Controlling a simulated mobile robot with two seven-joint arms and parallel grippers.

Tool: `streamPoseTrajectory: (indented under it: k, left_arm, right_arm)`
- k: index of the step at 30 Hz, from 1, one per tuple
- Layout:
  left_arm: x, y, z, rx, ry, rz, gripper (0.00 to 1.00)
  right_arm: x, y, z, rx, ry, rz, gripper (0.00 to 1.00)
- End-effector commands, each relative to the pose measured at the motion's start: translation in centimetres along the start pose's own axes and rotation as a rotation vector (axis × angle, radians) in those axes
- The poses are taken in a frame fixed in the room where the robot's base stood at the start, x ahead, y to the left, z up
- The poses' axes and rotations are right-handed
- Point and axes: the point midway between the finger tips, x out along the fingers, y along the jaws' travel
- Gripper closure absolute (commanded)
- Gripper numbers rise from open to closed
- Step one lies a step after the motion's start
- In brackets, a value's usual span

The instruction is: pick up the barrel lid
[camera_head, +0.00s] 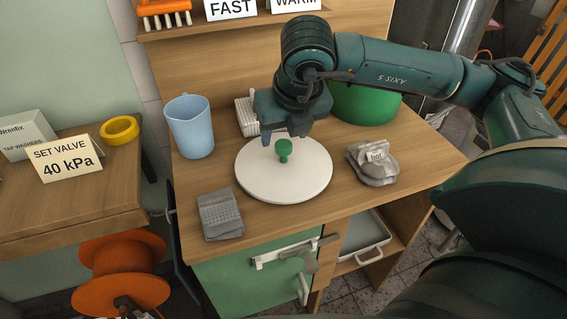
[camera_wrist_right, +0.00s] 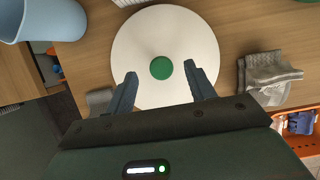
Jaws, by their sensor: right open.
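The barrel lid (camera_head: 285,180) is a round white disc with a green knob (camera_head: 284,150) at its centre. It lies flat on the wooden table. It also shows in the right wrist view (camera_wrist_right: 150,35), with its green knob (camera_wrist_right: 161,68) between and just beyond my fingers. My right gripper (camera_head: 283,138) is above the lid, close to the knob, with its fingers partly hidden in the head view. In the right wrist view the right gripper (camera_wrist_right: 160,82) is open and empty, one finger on each side of the knob. My left gripper is not in view.
A blue cup (camera_head: 189,126) stands left of the lid. Grey cloths lie at front left (camera_head: 220,215) and right (camera_head: 373,164). A green rounded container (camera_head: 365,103) stands behind the arm. The wooden table (camera_head: 420,158) has free room at its right.

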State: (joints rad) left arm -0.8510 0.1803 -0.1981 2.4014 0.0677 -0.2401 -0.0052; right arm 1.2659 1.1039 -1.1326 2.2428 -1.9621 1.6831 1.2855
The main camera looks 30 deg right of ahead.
Motion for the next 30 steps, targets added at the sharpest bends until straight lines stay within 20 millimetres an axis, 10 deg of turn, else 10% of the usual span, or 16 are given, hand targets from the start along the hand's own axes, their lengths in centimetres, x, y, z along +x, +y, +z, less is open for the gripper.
streamPoseTrajectory:
  k: [17,30]
  left_arm:
    - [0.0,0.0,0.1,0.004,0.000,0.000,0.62]
    - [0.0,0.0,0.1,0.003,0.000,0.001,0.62]
  right_arm:
    - [4.2,-0.1,-0.5,0.001,0.003,0.001,0.47]
    - [4.2,-0.1,-0.5,0.001,0.003,0.001,0.83]
